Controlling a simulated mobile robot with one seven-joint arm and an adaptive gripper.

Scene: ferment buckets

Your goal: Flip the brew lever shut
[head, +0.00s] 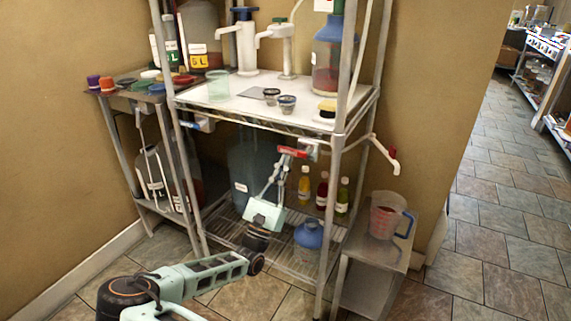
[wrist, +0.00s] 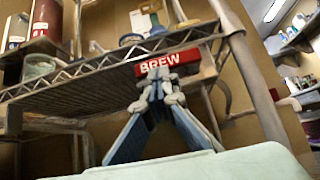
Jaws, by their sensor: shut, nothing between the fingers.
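The brew lever is a red handle (head: 292,152) below the front right edge of the rack's white shelf. It lies roughly level, pointing left from a grey valve body (head: 313,149). In the wrist view the red BREW label (wrist: 172,62) faces me just under the wire shelf edge. My gripper (head: 283,160) reaches up from below, its fingertips together and empty. In the wrist view the fingertips (wrist: 159,76) are right in front of the label's lower edge. I cannot tell if they touch it.
A rack post (head: 335,190) stands just right of the lever. A spout with a red handle (head: 392,152) hangs over a measuring jug (head: 387,215) on a low stand. Small bottles (head: 322,190) and a blue-topped jug (head: 308,236) stand below the shelf.

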